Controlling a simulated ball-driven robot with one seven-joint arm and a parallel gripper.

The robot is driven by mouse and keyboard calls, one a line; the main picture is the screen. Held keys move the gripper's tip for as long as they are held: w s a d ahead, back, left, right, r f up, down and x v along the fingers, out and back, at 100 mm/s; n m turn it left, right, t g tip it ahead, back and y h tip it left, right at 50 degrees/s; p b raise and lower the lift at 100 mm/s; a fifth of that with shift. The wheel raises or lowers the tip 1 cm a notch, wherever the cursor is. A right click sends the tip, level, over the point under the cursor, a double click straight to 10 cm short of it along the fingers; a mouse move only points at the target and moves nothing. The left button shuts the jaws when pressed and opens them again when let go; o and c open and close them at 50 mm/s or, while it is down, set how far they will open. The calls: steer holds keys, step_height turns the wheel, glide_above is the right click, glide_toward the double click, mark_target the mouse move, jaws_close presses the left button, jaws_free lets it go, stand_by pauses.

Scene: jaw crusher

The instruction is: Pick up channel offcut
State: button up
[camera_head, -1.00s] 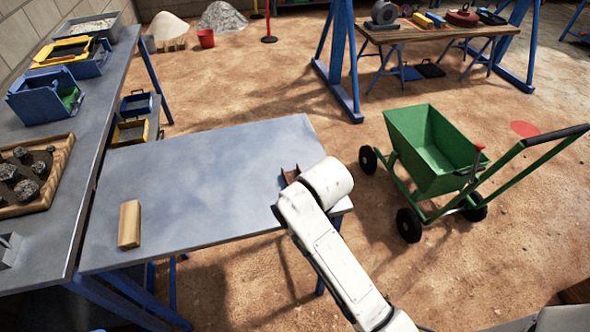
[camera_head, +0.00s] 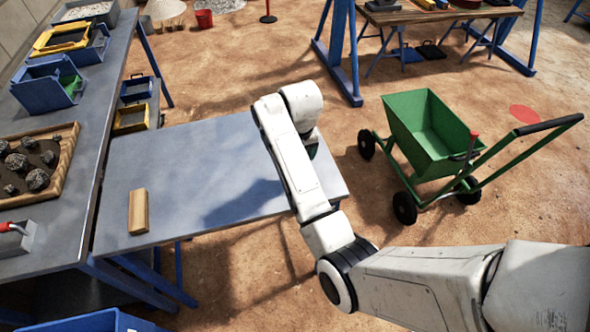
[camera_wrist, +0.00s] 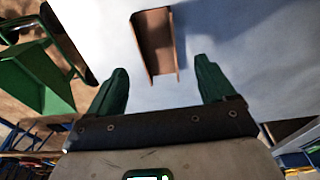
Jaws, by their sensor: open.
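The channel offcut (camera_wrist: 154,42) is a rust-brown U-shaped piece of metal. In the wrist view it lies on the grey table top, just beyond and between the fingertips of my gripper (camera_wrist: 160,80). The two green fingers stand wide apart, with nothing between them, and do not visibly touch the offcut. In the head view my arm hides the offcut, and the fingers are mostly hidden beneath the wrist over the right part of the grey table (camera_head: 190,165).
A wooden block (camera_head: 138,211) lies at the table's left. A longer bench (camera_head: 85,150) with blue bins and a wooden tray of rocks (camera_head: 68,160) stands left. A green cart (camera_head: 430,130) stands on the ground to the right. The table's middle is clear.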

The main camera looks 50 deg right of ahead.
steer(key=shift+w+d+f+p, duration=0.15)
steer(key=shift+w+f+p, duration=0.05)
steer(key=shift+f, duration=1.15)
steer(key=shift+w+d+f+p, duration=0.15)
steer(key=shift+f, duration=1.15)
steer(key=c, duration=1.4)
steer(key=shift+r, duration=0.15)
